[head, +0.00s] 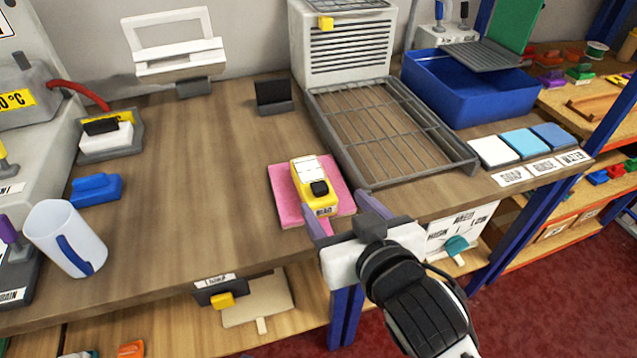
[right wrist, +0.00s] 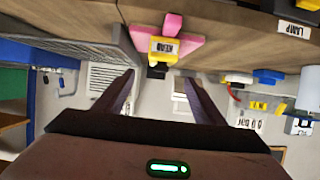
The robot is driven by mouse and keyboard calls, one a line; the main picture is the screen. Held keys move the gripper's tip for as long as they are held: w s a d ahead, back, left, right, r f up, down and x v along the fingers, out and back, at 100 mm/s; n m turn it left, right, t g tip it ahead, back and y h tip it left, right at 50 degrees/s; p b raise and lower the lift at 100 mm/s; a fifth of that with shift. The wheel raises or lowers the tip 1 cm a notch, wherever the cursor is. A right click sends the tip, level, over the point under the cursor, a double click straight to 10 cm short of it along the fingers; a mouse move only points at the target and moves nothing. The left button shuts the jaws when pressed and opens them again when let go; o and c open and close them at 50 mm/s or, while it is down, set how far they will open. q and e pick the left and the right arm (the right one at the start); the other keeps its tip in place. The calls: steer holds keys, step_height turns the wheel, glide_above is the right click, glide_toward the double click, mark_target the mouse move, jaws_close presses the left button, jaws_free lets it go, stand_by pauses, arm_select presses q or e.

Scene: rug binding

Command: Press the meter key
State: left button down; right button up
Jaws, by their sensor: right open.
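The yellow meter (head: 301,171) has a white face, a black key (head: 319,188) and a label that seems to say READ. It lies on a pink pad (head: 284,190) near the front edge of the bench. My right gripper (head: 335,202) is open and empty, just in front of the meter at the bench edge. Whether it touches the meter or pad cannot be told. My left gripper is not in view.
A wire rack (head: 385,130) stands behind and right of the meter, with a blue bin (head: 470,95) beyond. A mug (head: 65,238) and blue block (head: 96,188) stand at left. A lamp switch (head: 222,292) is on the bench front. The bench left of the pad is clear.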

steer(key=s+d+f+g+h, duration=0.1)
steer(key=s+d+f, duration=0.4)
steer(key=f, duration=0.5)
steer(key=s+d+f+m+g, duration=0.1)
steer(key=s+d+f, duration=0.4)
steer(key=f, duration=0.5)
steer(key=s+d+f+m+g+h, duration=0.1)
steer(key=s+d+f, duration=0.5)
steer(key=f, duration=0.4)
steer(key=shift+s+f+g+h, duration=0.3)
steer(key=shift+s+f+g, duration=0.1)
steer(key=shift+s, duration=0.1)
steer(key=shift+d, duration=0.1)
steer(key=shift+c, duration=0.3)
